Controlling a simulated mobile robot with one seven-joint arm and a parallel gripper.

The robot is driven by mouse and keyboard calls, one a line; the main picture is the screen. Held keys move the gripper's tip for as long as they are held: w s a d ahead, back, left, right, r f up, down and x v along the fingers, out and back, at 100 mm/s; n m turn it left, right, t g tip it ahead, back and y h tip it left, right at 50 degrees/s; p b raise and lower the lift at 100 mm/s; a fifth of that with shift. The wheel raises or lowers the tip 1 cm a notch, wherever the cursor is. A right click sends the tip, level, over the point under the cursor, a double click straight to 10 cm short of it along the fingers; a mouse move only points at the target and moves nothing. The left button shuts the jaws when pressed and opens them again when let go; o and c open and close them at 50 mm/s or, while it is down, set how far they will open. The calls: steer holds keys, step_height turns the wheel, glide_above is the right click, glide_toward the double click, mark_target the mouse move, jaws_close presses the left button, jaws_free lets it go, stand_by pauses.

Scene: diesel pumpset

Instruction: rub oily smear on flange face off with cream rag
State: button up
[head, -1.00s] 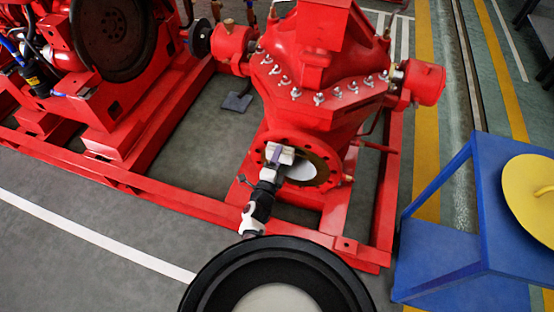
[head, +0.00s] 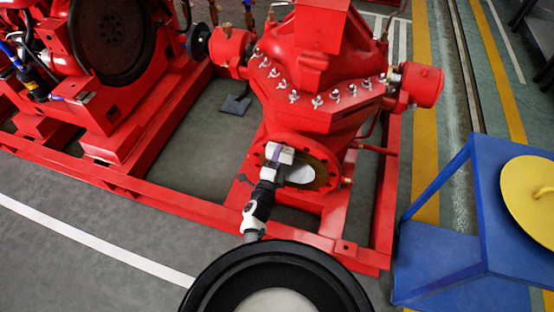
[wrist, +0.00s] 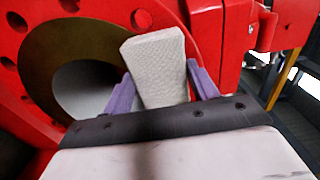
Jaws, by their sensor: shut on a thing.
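The flange (head: 325,157) is a red bolt-holed ring on the front of the red pump. Its inner face (wrist: 45,45) is brownish gold around a pale bore, in the wrist view. I cannot tell which part of that brownish colour is the oily smear. My gripper (wrist: 162,88) has purple fingers shut on the cream rag (wrist: 155,62), a pale textured block. The rag's far end is up at the right part of the flange face; whether it touches is not clear.
A blue stand (head: 436,258) with a yellow round lid (head: 530,195) is at the right. The red base frame (head: 200,205) runs below the pump. Grey floor (head: 90,220) is clear at the left.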

mark_target(288, 159)
steer(key=shift+s+d+b, duration=0.2)
steer(key=shift+s+d, duration=0.1)
steer(key=shift+d, duration=0.5)
steer(key=shift+s+d+b, duration=0.15)
steer(key=shift+s+d, duration=0.1)
steer(key=shift+d, duration=0.5)
